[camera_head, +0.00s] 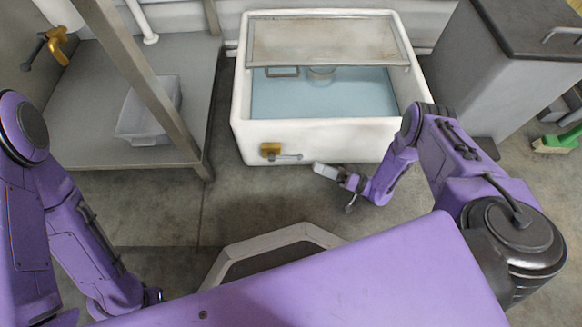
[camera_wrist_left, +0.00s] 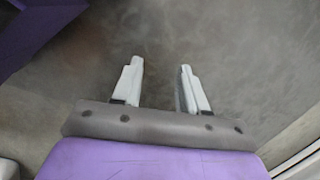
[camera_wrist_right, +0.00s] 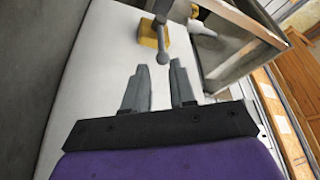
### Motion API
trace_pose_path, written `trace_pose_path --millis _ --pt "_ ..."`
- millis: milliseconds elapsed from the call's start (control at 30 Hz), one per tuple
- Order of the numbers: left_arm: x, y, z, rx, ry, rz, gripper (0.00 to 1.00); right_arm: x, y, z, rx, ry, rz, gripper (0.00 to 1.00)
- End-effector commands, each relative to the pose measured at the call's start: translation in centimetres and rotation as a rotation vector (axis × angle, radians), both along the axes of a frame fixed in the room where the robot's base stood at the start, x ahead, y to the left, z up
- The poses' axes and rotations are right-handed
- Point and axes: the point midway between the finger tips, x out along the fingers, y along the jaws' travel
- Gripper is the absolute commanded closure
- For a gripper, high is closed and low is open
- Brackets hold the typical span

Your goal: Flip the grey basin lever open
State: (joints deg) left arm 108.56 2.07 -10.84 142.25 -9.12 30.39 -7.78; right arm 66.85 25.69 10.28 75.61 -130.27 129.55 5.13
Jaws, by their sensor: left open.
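The white basin (camera_head: 330,140) holds blue water under a grey framed cover. A brass valve (camera_head: 270,149) with a grey lever (camera_head: 288,157) sits low on its front wall; the lever points right, roughly level. My right gripper (camera_head: 325,171) is just right of the lever's end, apart from it. In the right wrist view its fingers (camera_wrist_right: 158,66) are open with a narrow empty gap, and the lever's rounded end (camera_wrist_right: 163,57) lies just beyond the tips, by the brass valve (camera_wrist_right: 147,32). My left gripper (camera_wrist_left: 160,80) is open and empty over bare floor.
A grey metal table (camera_head: 90,100) with a translucent tub (camera_head: 147,125) stands left. Another brass valve (camera_head: 57,45) with a grey handle is at upper left. A grey cabinet (camera_head: 500,75) stands right. Floor in front of the basin is clear on the left.

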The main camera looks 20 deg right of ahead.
Motion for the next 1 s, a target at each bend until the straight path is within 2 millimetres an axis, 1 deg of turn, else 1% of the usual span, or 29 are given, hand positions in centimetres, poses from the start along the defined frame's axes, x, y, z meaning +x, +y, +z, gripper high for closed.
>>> trace_pose_path --millis 67,167,300,400,500,633,867,933,967,1000 --pt "0.2 0.0 -0.4 0.004 -0.008 -0.006 0.57 0.4 0.6 0.1 0.005 -0.004 0.009 0.75" --pt "0.7 0.4 -0.9 0.018 -0.037 -0.010 0.57 1.4 2.1 0.6 0.006 -0.003 0.010 0.75" --pt "1.8 1.4 -2.1 0.048 -0.100 -0.020 0.57 3.2 4.8 1.1 0.005 -0.003 0.011 0.75" --pt "2.7 2.0 -2.8 0.069 -0.146 -0.028 0.57 4.4 6.4 1.6 0.003 -0.004 0.010 0.75" --pt "3.3 2.4 -3.3 0.084 -0.180 -0.036 0.57 5.2 7.5 1.9 0.003 -0.003 0.008 0.75" --pt "3.8 2.8 -3.4 0.095 -0.205 -0.040 0.57 5.7 8.3 2.2 0.001 -0.001 0.007 0.75" --pt "3.8 2.8 -3.4 0.097 -0.209 -0.040 0.57 5.8 8.4 2.4 0.002 -0.001 0.006 0.75" --pt "3.8 2.8 -3.3 0.097 -0.209 -0.040 0.57 5.8 8.3 2.3 0.002 -0.001 0.006 0.94" --pt "3.8 2.8 -3.4 0.096 -0.208 -0.040 0.57 5.8 8.3 2.3 0.002 -0.001 0.006 1.00" --pt "3.8 2.8 -3.4 0.096 -0.208 -0.040 0.57 5.8 8.3 2.3 0.002 -0.001 0.006 1.00"
